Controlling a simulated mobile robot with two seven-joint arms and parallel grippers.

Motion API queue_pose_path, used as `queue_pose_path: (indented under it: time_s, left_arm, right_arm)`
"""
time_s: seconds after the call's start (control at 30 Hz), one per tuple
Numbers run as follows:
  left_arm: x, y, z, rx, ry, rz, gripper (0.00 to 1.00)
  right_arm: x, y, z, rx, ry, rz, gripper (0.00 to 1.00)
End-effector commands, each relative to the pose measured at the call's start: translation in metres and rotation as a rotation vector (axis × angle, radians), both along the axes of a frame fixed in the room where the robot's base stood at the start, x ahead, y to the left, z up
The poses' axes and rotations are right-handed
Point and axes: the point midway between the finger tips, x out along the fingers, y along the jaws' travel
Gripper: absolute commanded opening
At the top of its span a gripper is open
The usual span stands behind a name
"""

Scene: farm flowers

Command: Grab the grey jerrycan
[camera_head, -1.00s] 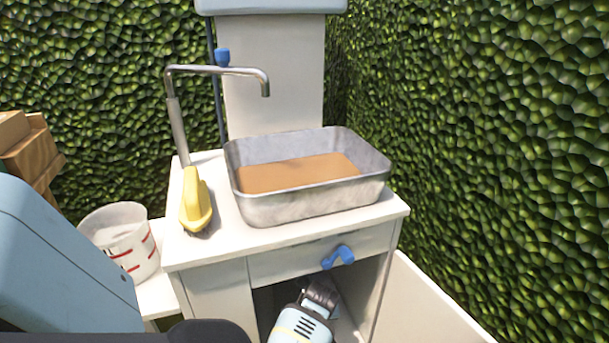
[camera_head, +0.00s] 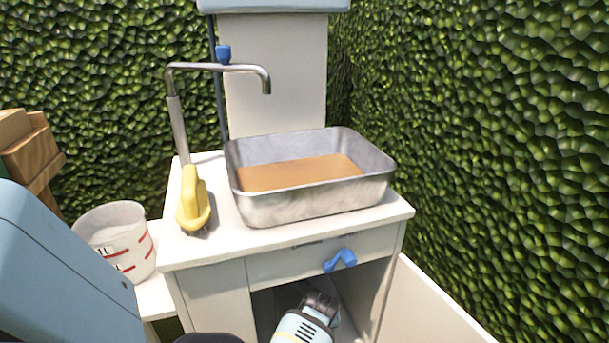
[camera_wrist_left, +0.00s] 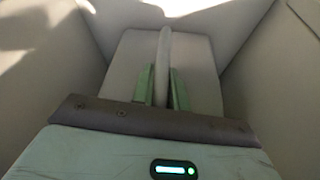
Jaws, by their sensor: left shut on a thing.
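The grey jerrycan (camera_wrist_left: 125,68) stands inside the white-walled cabinet space in the left wrist view. Its upright handle (camera_wrist_left: 164,55) runs between the two green fingers of my left gripper (camera_wrist_left: 162,84). The fingers are shut on this handle. In the head view, my left wrist (camera_head: 305,326) reaches into the open lower compartment of the sink cabinet (camera_head: 215,300). The jerrycan cannot be made out there, and my left fingertips are hidden. My right gripper is not in view.
A drawer with a blue handle (camera_head: 340,260) is just above my wrist. A metal basin (camera_head: 300,207) of brown contents and a yellow object (camera_head: 194,205) stand on top. A white bucket (camera_head: 116,240) is at left. An open cabinet door (camera_head: 432,305) is at right.

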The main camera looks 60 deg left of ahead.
Motion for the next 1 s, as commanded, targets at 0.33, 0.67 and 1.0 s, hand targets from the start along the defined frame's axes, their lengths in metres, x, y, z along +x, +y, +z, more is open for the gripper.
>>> queue_pose_path:
  time_s: [0.33,0.67,1.0]
  left_arm:
    - [-0.0008,-0.0002,-0.0005,0.0,0.003,-0.002,0.0]
    - [-0.001,-0.0002,-0.0007,0.0,0.005,-0.003,0.0]
    - [-0.0012,-0.0004,-0.0009,0.001,0.006,-0.003,0.0]
  right_arm:
    - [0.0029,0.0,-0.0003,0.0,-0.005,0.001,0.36]
    - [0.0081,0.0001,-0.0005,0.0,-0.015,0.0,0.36]
    - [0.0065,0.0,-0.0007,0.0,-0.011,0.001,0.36]
